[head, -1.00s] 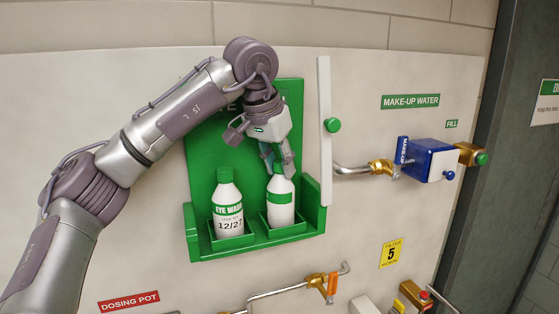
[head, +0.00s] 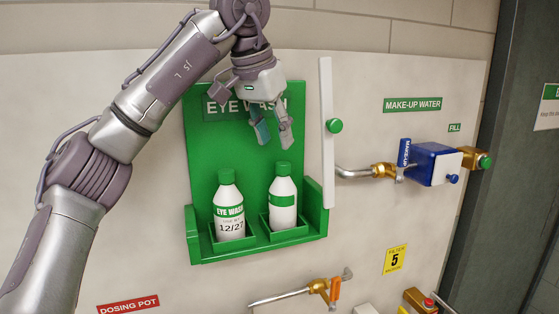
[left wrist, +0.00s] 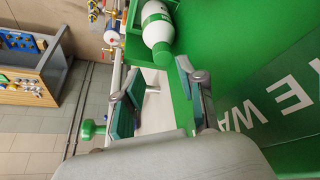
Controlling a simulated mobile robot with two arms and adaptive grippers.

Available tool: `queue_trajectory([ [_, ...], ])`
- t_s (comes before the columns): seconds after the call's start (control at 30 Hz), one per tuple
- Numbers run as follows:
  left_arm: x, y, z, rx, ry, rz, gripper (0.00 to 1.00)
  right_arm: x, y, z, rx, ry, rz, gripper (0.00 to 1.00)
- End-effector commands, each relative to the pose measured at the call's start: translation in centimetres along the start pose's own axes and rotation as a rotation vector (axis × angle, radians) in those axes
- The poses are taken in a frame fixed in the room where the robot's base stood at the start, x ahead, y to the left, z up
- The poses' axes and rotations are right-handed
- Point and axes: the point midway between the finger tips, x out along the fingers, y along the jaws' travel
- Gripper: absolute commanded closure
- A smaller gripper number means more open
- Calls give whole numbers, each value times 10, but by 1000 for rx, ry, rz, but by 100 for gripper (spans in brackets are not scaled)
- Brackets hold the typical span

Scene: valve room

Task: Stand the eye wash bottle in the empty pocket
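Two white eye wash bottles with green caps stand upright in the green eye wash station (head: 194,150). The right bottle (head: 283,198), with a plain green band showing, stands in the right pocket (head: 290,236). My left gripper (head: 273,139) is open and empty above the bottles, apart from both. In the left wrist view a bottle (left wrist: 158,28) lies beyond the open fingers (left wrist: 160,95). My right gripper is not in view.
A white upright bar with a green knob (head: 335,126) is right of the station. The blue make-up water valve (head: 432,164) and its pipe are further right.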

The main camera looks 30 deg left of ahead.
Motion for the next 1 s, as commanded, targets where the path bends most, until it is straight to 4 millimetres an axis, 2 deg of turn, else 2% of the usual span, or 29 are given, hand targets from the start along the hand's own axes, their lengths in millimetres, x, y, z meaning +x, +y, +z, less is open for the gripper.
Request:
queue_trajectory([
  [0.1, -25, 0, -1, 0, 4, -1, 60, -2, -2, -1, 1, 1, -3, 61],
  [0.3, -41, 0, 0, -1, 1, 0, 60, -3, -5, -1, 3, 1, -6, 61],
  [1.0, -43, 0, 0, 0, 0, 0, 60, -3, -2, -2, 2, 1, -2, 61],
])
